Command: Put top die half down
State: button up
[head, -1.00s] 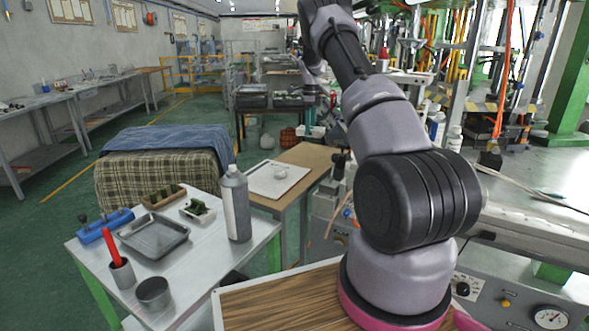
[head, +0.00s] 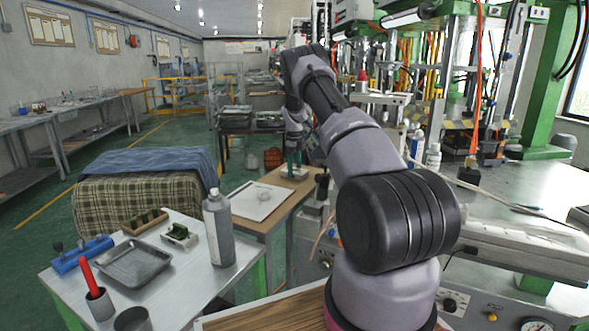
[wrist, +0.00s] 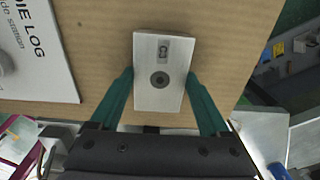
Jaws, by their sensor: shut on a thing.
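The top die half, a pale metal rectangular block (wrist: 155,95) with a dark round recess and a plate marked C3, sits between the green fingers of my gripper (wrist: 160,74) in the wrist view. The fingers are shut on its two long sides. Brown board (wrist: 104,52) lies beneath it; I cannot tell whether the block touches it.
A white DIE LOG sheet (wrist: 38,65) lies left of the block, with a small grey thing on it. In the head view, a bottle (head: 219,230) and metal tray (head: 134,264) stand on the nearer table. Machinery stands right.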

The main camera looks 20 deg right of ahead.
jog(key=o, duration=1.6)
jog(key=shift+c, duration=0.2)
